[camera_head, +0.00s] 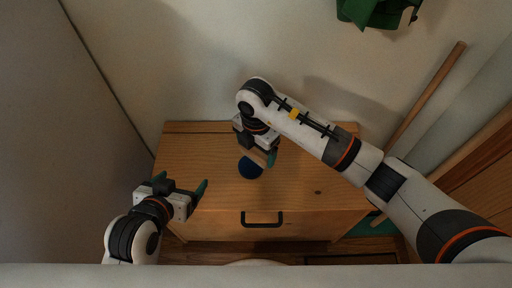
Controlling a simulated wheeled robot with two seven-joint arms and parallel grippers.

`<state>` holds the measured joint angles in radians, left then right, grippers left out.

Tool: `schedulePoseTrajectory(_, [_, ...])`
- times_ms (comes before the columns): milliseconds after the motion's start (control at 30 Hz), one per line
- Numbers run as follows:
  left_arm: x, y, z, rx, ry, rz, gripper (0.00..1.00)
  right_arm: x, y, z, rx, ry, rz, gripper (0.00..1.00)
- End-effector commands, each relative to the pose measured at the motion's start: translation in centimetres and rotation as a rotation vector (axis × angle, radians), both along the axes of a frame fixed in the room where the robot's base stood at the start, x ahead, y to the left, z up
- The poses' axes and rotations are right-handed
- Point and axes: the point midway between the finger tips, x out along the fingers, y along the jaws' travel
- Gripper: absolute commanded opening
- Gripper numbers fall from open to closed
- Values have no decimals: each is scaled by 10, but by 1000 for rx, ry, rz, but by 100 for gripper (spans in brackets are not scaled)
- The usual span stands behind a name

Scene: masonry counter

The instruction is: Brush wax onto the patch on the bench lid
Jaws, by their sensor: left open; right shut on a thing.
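The wooden bench lid (300,180) lies below me, with a round dark blue patch (249,168) near its middle. My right gripper (261,152) is right above the patch's upper edge and hides part of it. It is shut on a small tan piece, probably the brush (259,158), which is mostly hidden by the fingers. I cannot tell whether it touches the patch. My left gripper (182,184) is open and empty over the lid's left side, apart from the patch.
A black handle (262,218) is on the bench's front. A wooden pole (428,92) leans at the right, near a green thing (384,226) on the floor. Something green (378,12) hangs at the top.

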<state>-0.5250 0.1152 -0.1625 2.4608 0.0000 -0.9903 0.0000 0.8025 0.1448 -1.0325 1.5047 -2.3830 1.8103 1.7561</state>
Motion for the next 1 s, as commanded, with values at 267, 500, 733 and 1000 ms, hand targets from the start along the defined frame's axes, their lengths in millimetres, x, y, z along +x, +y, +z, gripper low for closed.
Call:
schedulePoseTrajectory(267, [-16, 6, -12, 26, 116, 9, 86, 0, 0, 7, 1, -1, 0, 69])
schedulePoseTrajectory(500, [-32, 12, -21, 48, 218, 16, 86, 0, 0, 11, 1, -1, 0, 69])
schedulePoseTrajectory(733, [-48, 18, -29, 69, 313, 24, 86, 0, 0, 16, 1, -1, 0, 69])
schedulePoseTrajectory(1000, [-68, 24, -36, 92, 427, 33, 86, 0, 0, 21, 1, -1, 0, 69])
